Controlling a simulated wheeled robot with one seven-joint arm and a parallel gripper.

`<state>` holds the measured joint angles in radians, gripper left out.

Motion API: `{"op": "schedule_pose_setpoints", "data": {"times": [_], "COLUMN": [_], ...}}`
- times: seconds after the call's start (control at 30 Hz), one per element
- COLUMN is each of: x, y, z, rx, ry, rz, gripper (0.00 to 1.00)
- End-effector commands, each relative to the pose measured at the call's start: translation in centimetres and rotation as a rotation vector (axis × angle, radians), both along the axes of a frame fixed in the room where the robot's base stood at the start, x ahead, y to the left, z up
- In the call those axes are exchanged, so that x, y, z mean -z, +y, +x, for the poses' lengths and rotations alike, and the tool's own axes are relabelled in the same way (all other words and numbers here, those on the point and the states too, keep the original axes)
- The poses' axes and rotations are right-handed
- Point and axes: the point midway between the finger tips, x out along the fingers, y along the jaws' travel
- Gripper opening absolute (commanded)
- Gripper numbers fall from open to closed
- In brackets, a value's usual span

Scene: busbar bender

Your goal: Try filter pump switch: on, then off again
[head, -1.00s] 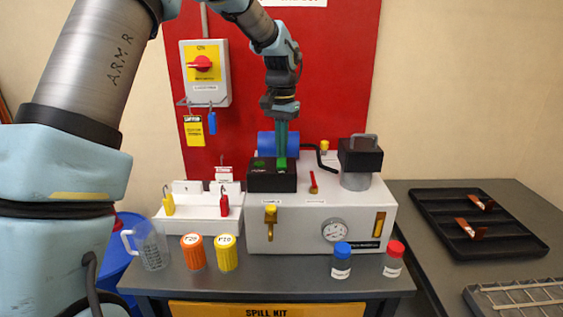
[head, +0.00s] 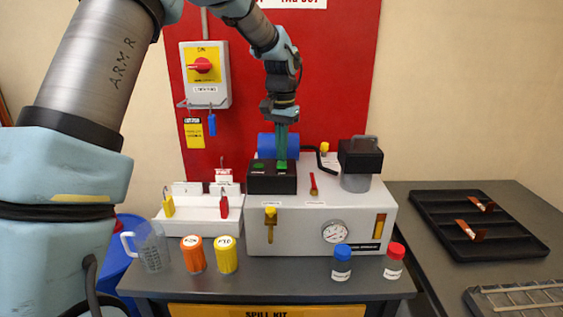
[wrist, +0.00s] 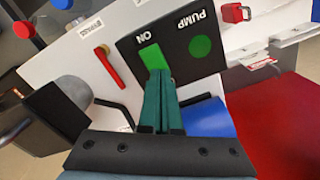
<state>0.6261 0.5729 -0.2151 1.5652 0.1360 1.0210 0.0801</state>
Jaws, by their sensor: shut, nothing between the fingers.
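The pump switch is a black box (head: 272,182) on top of the white filter unit, and it also shows in the wrist view (wrist: 183,72). It has a green rocker (wrist: 152,58) beside the word ON and a round green lamp (wrist: 200,46) beside the word PUMP. I cannot tell whether the lamp is lit. My gripper (head: 282,157) is shut and empty, pointing down at the rocker. In the wrist view its fingertips (wrist: 158,73) cover the rocker end away from the ON label. Whether they touch it, I cannot tell.
A red bypass lever (head: 313,184) lies right of the switch box, with a black-capped canister (head: 358,160) beyond it. A blue cylinder (head: 266,146) lies close behind the box. A white tray with padlocks (head: 195,211) stands to the left. Blue-capped (head: 342,262) and red-capped (head: 394,261) bottles stand in front.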

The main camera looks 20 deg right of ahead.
Motion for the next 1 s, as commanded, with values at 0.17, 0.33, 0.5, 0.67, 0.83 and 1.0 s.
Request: {"op": "schedule_pose_setpoints", "data": {"times": [0.17, 0.33, 0.5, 0.67, 0.83, 1.0], "x": [-1.8, -3.1, -4.4, -5.7, -6.7, -6.6], "y": [-0.1, -0.1, -0.1, -0.1, 0.0, 0.0], "z": [0.0, 0.0, 0.0, 0.0, 0.1, 0.0], "rx": [0.0, 0.0, 0.0, 0.0, 0.0, 0.0], "ry": [-0.001, -0.002, -0.002, -0.002, -0.003, -0.001], "rz": [-0.002, -0.002, -0.002, -0.002, -0.002, -0.002], "gripper": [0.0, 0.0, 0.0, 0.0, 0.0, 0.0]}}
